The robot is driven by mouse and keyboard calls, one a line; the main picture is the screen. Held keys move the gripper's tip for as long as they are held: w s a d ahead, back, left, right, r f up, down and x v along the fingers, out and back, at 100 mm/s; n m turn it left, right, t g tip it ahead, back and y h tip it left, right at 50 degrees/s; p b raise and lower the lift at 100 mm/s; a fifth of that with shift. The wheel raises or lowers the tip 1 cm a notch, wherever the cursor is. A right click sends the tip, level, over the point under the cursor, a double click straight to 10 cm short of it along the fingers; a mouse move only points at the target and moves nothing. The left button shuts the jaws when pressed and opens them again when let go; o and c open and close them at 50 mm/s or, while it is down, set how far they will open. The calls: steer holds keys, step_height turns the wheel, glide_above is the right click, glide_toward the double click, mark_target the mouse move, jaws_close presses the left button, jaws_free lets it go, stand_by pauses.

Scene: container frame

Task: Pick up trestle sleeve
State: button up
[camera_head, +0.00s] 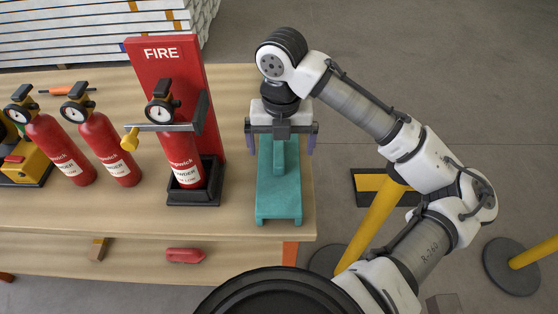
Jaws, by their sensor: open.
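The teal piece, which I take to be the trestle sleeve (280,199), lies on the right end of the wooden table. It has a flat base, a raised rib along its middle and short feet at its near end. My gripper (281,146) points down over its far part. The fingers are spread wide, one to each side of the rib, and nothing is held. My gripper hides the far end of the sleeve. I cannot tell how far the fingertips are above it.
A red FIRE stand (165,62) with a clamped extinguisher (181,158) is close left of the sleeve. Two more extinguishers and a yellow tool (30,166) are farther left. The table's right edge is near. Yellow posts (372,228) stand on the floor to the right.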

steer(key=shift+w+a+f+p, duration=0.1)
steer(key=shift+w+f+p, duration=0.15)
steer(key=shift+f, duration=1.1)
steer(key=shift+w+a+f+p, duration=0.1)
steer(key=shift+f+p, duration=0.1)
steer(key=shift+f, duration=1.1)
steer(key=c, duration=0.8)
steer(key=shift+r, duration=0.1)
steer(key=shift+c, duration=0.2)
